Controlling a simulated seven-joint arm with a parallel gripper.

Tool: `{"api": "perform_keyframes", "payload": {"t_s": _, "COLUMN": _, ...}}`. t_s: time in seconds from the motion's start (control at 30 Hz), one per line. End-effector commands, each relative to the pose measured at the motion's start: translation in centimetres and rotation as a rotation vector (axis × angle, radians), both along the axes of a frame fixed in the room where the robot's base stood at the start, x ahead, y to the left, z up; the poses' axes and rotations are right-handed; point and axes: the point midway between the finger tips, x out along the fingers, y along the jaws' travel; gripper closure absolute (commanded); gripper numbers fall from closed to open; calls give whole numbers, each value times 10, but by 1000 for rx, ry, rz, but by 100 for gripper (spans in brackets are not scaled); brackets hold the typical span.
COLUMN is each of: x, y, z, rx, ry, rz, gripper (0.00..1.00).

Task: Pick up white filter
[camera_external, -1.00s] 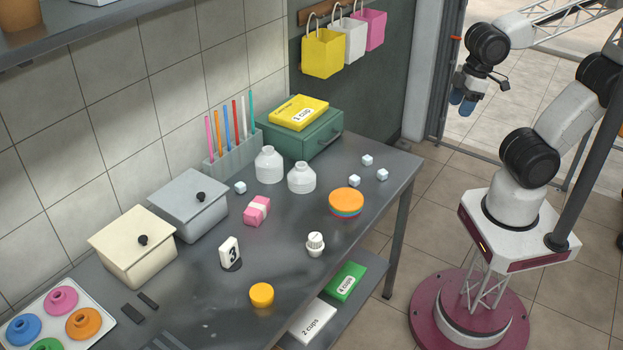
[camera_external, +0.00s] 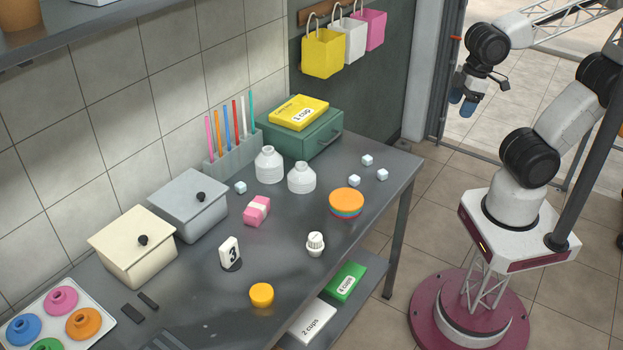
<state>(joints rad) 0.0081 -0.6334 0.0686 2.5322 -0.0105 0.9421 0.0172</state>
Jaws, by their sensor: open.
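The white filter appears to be the white bag-shaped container (camera_external: 348,45) with a loop handle. It hangs on the wall rack between a yellow one (camera_external: 323,55) and a pink one (camera_external: 374,28). The yellow one partly overlaps its left side. My gripper (camera_external: 462,103) has blue fingertips and is at the upper right, in the air beyond the table's right end. It points down, is open and holds nothing. It is apart from the white filter, to its right and lower in the picture.
A wooden rack (camera_external: 318,12) bears the hanging containers. Below stand a green drawer box (camera_external: 300,138) with a yellow box (camera_external: 298,112) on top, and a straw holder (camera_external: 235,155). White bottles, cubes and lidded bins crowd the grey table (camera_external: 290,250). A door frame (camera_external: 449,60) stands left of my gripper.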

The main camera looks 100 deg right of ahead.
Motion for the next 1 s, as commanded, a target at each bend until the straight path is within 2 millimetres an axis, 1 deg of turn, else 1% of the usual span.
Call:
{"api": "perform_keyframes", "payload": {"t_s": 0.17, "x": 3, "y": 2, "z": -1, "rx": 12, "ry": 7, "rz": -7, "gripper": 31}}
{"api": "perform_keyframes", "payload": {"t_s": 0.27, "x": 8, "y": 5, "z": -3, "rx": 40, "ry": 19, "rz": -28, "gripper": 31}}
{"api": "perform_keyframes", "payload": {"t_s": 0.43, "x": 26, "y": 18, "z": -12, "rx": 134, "ry": 66, "rz": -95, "gripper": 31}}
{"api": "perform_keyframes", "payload": {"t_s": 0.67, "x": 65, "y": 44, "z": -30, "rx": 327, "ry": 165, "rz": -251, "gripper": 31}}
{"api": "perform_keyframes", "payload": {"t_s": 1.0, "x": 135, "y": 79, "z": -61, "rx": 615, "ry": 322, "rz": -527, "gripper": 31}}
